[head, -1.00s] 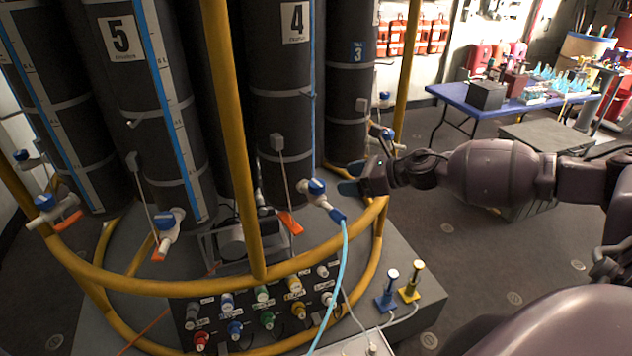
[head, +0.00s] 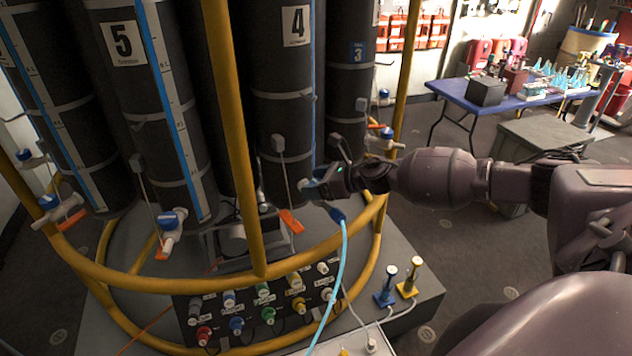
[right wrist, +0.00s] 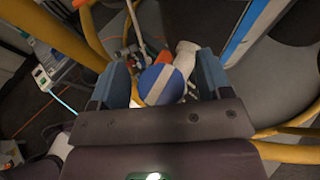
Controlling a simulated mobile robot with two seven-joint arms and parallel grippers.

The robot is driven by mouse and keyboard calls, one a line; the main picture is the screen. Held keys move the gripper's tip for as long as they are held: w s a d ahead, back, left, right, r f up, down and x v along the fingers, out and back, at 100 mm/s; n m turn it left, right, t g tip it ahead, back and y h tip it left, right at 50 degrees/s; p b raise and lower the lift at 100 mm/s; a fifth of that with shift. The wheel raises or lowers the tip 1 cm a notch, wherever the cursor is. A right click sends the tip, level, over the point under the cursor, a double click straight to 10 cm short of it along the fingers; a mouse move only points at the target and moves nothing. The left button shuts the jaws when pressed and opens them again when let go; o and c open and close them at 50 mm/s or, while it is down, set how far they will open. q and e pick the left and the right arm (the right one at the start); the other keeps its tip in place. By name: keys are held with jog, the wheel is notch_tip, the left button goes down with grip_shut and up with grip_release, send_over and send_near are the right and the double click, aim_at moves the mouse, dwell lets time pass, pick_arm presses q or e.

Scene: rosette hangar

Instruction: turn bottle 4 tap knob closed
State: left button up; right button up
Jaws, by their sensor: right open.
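Bottle 4 (head: 281,105) is a tall black cylinder with a white label "4" in the head view. My right gripper (head: 312,184) is at this tap and hides most of the knob in the head view. In the right wrist view the round blue knob (right wrist: 172,92) with a white diagonal stripe lies between the two blue fingers of my open right gripper (right wrist: 162,78). Gaps show beside the knob; I cannot tell whether either finger touches. My left gripper is not in view.
A yellow rail (head: 155,287) curves around the bottles, and a yellow post (head: 238,150) stands left of bottle 4. A connector panel (head: 250,312) is below. Bottle 5 (head: 135,105) stands left.

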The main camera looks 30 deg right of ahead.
jog(key=c, duration=0.9)
jog(key=shift+m+h, duration=0.4)
jog(key=m+t+h, duration=0.1)
jog(key=m+h, duration=0.1)
jog(key=shift+r+t+h, duration=0.1)
jog(key=shift+t+h, duration=0.3)
jog(key=m+h, duration=0.6)
jog(key=m+g+h, duration=0.1)
jog(key=m+h, duration=0.1)
jog(key=h, duration=0.1)
jog(key=m+g+h, duration=0.1)
jog(key=m+h, duration=0.2)
jog(key=shift+d, duration=0.15)
jog(key=shift+d+m+g+h, duration=0.1)
jog(key=shift+m+g+h, duration=1.45)
jog(key=shift+m, duration=0.45)
